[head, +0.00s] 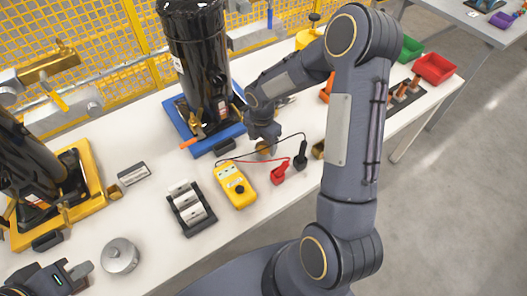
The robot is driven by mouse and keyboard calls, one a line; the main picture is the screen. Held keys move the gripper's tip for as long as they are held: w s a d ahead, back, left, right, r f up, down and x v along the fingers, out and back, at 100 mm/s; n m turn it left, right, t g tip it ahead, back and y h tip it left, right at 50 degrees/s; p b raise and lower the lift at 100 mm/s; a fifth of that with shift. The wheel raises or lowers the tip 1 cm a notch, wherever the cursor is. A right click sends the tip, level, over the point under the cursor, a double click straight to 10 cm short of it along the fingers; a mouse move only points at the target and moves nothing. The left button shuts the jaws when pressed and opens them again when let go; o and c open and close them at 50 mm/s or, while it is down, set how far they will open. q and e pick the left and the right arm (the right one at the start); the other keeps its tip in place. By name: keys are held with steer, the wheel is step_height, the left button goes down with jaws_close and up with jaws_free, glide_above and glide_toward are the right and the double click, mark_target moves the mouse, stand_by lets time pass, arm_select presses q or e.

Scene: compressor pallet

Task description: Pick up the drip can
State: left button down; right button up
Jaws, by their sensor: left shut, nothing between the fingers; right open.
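A round silver metal can (119,257) with a small knob on top, which I take for the drip can, stands upright on the white table at the lower left. My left gripper (80,271) is just left of this can, shut and empty, with a small gap between them. My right gripper (265,146) is open and points down at the table behind the yellow multimeter. A small brass-coloured piece (263,149) shows at its fingertips. My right arm hides part of the table's right half.
Black compressors stand on a blue pallet (204,143) and a yellow pallet (88,209). The multimeter (236,186), its leads and a label-roll holder (190,208) lie mid-table. Red bin (435,68) at right. Bare tabletop lies right of the can.

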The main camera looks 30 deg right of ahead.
mark_target(264, 148)
steer(key=f, duration=0.4)
steer(key=shift+d+f, duration=0.1)
steer(key=shift+d, duration=0.15)
steer(key=shift+c, duration=0.4)
steer(key=c, duration=1.1)
steer(key=shift+o, duration=0.2)
